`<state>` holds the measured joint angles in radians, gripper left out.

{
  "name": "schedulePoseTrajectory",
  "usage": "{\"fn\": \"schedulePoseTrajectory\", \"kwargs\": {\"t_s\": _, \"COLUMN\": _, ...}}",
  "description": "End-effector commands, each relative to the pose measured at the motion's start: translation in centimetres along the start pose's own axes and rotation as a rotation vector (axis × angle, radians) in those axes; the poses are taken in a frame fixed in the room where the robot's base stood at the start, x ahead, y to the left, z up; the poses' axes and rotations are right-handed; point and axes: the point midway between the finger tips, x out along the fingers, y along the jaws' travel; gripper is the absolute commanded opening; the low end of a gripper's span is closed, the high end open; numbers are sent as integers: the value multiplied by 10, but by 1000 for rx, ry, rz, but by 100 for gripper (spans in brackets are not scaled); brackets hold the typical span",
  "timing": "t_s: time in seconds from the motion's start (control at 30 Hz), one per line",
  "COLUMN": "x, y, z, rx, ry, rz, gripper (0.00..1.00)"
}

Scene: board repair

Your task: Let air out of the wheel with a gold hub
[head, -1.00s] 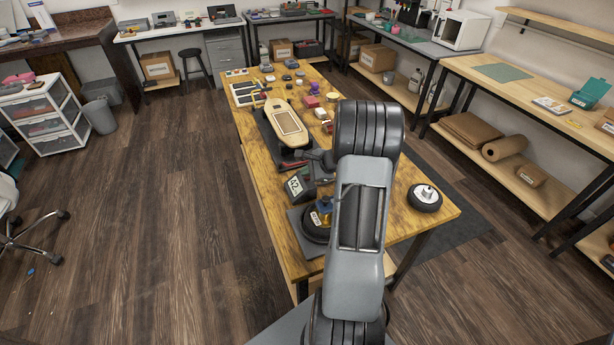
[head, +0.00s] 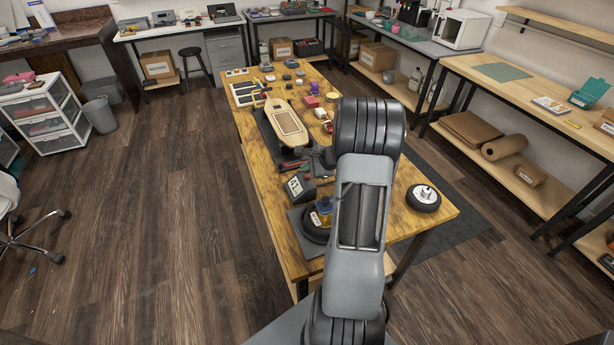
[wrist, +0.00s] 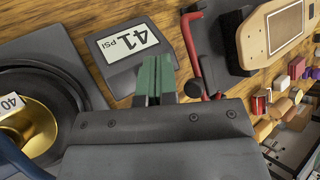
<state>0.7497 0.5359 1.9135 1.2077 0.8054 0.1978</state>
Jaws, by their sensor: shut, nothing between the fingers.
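The wheel with a gold hub (wrist: 42,125) lies flat at the left of the wrist view, with a tag reading 40 on the hub. In the head view its black tyre (head: 313,232) is partly covered by my arm. A grey gauge (wrist: 128,50) beside it reads 41 PSI; its screen (head: 296,186) also shows in the head view. My gripper (wrist: 155,78) has its green fingertips together, empty, between the gauge and a red bent lever (wrist: 191,50).
A second wheel with a pale hub (head: 423,197) lies at the table's near right. A wooden deck (head: 287,122) lies beyond the gauge. Several small parts crowd the far table (head: 246,123). A blue part (wrist: 18,160) stands at the gold hub's edge.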

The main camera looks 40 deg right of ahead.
Motion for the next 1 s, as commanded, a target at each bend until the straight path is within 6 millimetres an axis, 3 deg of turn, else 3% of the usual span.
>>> {"fn": "schedulePoseTrajectory", "kwargs": {"t_s": 0.27, "x": -6, "y": -5, "z": 5, "rx": -2, "ry": 0, "rz": -1, "gripper": 0}}
{"fn": "schedulePoseTrajectory", "kwargs": {"t_s": 0.7, "x": -34, "y": -25, "z": 25, "rx": -1, "ry": 0, "rz": -1, "gripper": 0}}
{"fn": "schedulePoseTrajectory", "kwargs": {"t_s": 1.0, "x": -35, "y": -25, "z": 26, "rx": -1, "ry": 0, "rz": 0, "gripper": 0}}
